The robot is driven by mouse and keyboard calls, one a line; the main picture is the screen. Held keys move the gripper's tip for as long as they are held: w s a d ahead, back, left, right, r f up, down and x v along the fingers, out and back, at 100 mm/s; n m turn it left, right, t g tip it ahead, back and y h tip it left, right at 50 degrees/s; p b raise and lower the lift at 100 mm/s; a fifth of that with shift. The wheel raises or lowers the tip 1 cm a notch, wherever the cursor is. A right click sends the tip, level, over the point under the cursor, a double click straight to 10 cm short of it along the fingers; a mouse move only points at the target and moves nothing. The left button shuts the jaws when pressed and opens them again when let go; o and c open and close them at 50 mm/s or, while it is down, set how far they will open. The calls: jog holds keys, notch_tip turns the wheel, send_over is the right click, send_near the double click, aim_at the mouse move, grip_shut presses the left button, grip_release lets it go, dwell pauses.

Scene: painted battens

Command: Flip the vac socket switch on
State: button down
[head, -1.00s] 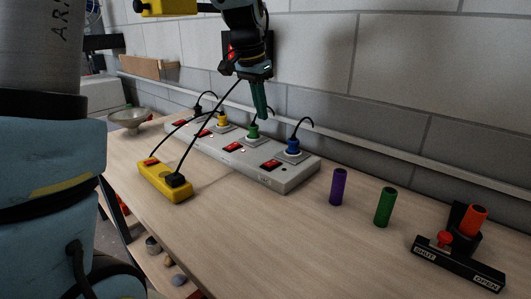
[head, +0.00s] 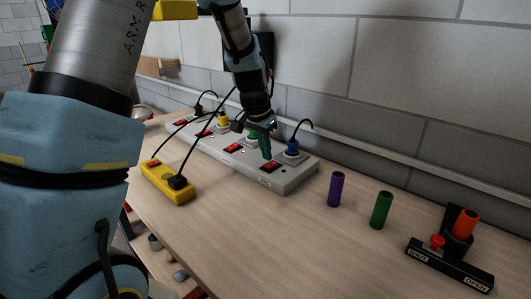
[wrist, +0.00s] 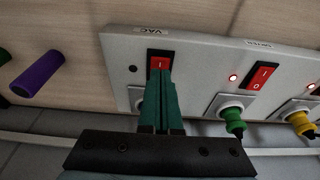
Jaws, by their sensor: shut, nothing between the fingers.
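The grey power strip (head: 290,182) lies on the bench along the wall, with several red rocker switches and plugs. Its near end carries the VAC label, which also shows in the wrist view (wrist: 150,30). The vac switch (wrist: 158,58) is red, and the small lamp beside it is dark. My gripper (head: 267,158) is shut and empty, with its green fingers pointing down at the vac switch. In the wrist view the fingertips (wrist: 161,74) overlap the switch's lower part; I cannot tell whether they touch. The blue plug (head: 292,147) sits in the socket behind.
Purple (head: 337,188) and green (head: 381,210) cylinders stand to the right. The front bench is clear.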

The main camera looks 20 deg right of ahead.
aim_at(266, 166)
jog(key=shift+a+f, duration=0.1)
jog(key=shift+f, duration=0.85)
jog(key=shift+s+a+f+b, duration=0.1)
jog(key=shift+a+f+b, duration=0.05)
jog(key=shift+f+b, duration=0.55)
jog(key=shift+r+p, duration=0.35)
jog(key=shift+r, duration=0.1)
jog(key=shift+r+p, duration=0.55)
jog(key=shift+r, duration=0.15)
